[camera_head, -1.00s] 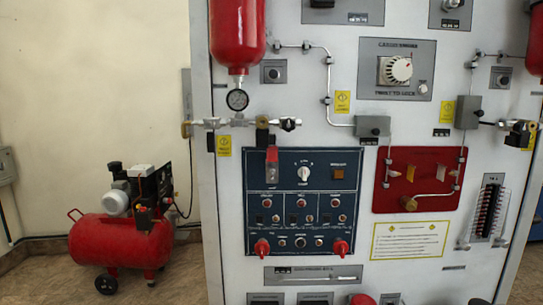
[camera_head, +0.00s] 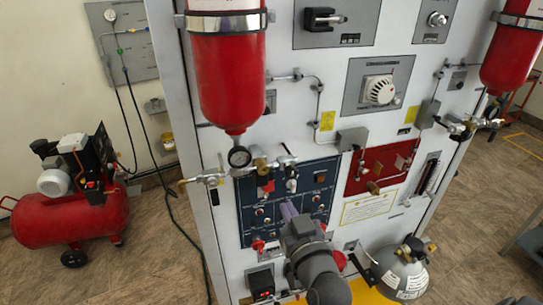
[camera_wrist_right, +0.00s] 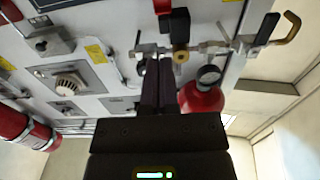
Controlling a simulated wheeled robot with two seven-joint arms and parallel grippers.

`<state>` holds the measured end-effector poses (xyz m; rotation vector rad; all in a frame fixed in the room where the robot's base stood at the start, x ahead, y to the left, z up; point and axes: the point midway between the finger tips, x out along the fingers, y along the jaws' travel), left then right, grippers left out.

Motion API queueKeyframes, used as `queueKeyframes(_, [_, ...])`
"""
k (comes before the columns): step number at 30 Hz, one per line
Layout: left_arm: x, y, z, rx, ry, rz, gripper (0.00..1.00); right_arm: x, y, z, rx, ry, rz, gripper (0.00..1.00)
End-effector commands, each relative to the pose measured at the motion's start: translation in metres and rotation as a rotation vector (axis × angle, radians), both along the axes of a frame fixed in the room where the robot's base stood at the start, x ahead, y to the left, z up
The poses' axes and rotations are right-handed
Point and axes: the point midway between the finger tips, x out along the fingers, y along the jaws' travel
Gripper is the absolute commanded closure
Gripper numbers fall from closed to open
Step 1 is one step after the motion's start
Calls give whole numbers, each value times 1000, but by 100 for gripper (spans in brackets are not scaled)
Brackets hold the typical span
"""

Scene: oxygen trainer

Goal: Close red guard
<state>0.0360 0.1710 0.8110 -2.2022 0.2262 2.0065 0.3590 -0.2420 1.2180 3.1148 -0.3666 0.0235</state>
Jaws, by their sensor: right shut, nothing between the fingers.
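The blue control panel (camera_head: 245,222) on the upright white rig carries small red pieces along its lower edge. One red guard-like piece (camera_head: 258,244) shows at its lower left; whether it is raised or lowered is too small to tell. A second red piece (camera_head: 324,228) is partly hidden by my right gripper. My right gripper (camera_head: 288,210) is in front of the panel, fingers pointing up toward its middle. In the right wrist view its dark fingers (camera_wrist_right: 157,85) are together and empty, with a red piece (camera_wrist_right: 162,6) at the top edge. My left gripper is out of view.
A red cylinder (camera_head: 228,85) with a gauge (camera_head: 239,157) and brass valves hangs above the panel. A red plate (camera_head: 382,165) is to the right. A red compressor (camera_head: 70,215) is on the floor at left.

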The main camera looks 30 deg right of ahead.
Motion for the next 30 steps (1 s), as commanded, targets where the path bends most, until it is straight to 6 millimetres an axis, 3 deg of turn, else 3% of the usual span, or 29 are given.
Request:
queueKeyframes(5, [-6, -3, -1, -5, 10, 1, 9, 18, -5, 4, -2, -13, -3, 100])
queueKeyframes(16, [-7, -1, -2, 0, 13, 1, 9, 85, -21, 4, -1, -9, -2, 100])
queueKeyframes(21, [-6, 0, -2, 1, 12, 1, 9, 96, -24, 4, -2, -8, -2, 100])
queueKeyframes(30, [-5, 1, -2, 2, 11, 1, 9, 96, -24, 4, -2, -8, -2, 100])
